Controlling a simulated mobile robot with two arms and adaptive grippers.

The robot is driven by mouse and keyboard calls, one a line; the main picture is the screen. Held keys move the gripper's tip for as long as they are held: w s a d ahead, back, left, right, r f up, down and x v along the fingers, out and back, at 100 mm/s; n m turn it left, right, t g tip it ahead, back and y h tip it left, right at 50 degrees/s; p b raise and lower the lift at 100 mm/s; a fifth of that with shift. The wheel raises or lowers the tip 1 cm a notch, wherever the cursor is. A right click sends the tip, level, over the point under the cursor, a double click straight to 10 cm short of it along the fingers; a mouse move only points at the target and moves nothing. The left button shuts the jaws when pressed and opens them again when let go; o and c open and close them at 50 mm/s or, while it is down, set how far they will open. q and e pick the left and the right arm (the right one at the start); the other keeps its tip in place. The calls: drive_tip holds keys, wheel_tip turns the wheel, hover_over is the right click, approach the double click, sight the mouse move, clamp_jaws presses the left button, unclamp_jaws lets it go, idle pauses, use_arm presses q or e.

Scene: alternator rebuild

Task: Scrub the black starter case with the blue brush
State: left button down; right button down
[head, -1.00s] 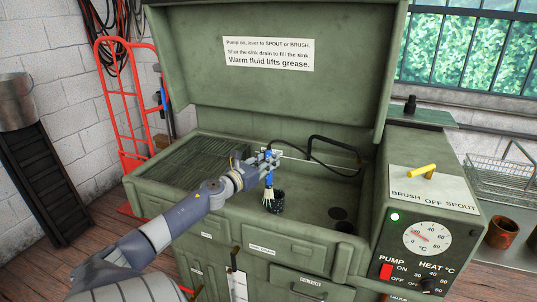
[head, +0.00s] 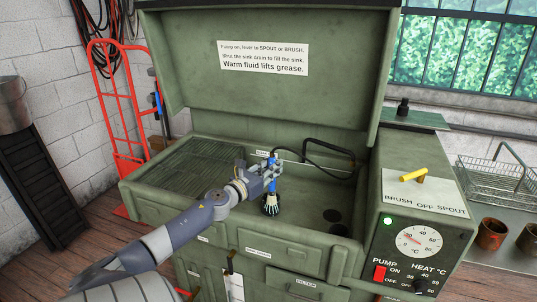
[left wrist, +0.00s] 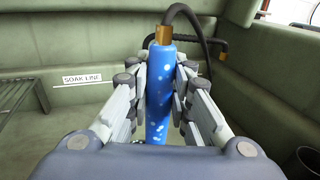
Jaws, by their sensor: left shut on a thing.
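The blue brush (head: 272,168) is upright in my left gripper (head: 270,173), over the sink. The gripper is shut on its handle. In the left wrist view the blue handle (left wrist: 160,95), with pale spots, stands between the fingers (left wrist: 160,100). A brass fitting and black hose join its top. The pale bristles point down over the small black starter case (head: 271,211) in the sink. They overlap the case in the head view; exact contact is too small to tell. The case cannot be made out in the left wrist view. My right gripper is not in view.
The green washer's raised lid (head: 330,95) stands behind the sink. A slatted rack (head: 205,162) fills the sink's left side. The black hose (head: 330,147) loops at the back. The control panel (head: 415,245), with yellow lever (head: 412,175) and lit green lamp, is right.

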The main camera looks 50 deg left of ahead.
use_arm(q)
drive_tip(key=w+b, duration=0.1)
drive_tip(key=w, duration=0.2)
drive_tip(key=shift+w+f, duration=0.1)
drive_tip(key=shift+w, duration=0.3)
idle(0.4)
drive_tip(key=w+d+r+p, duration=0.2)
drive_tip(key=w+r+p, duration=0.3)
drive_tip(key=shift+d+p, duration=0.3)
drive_tip(key=shift+p, duration=0.05)
idle(0.5)
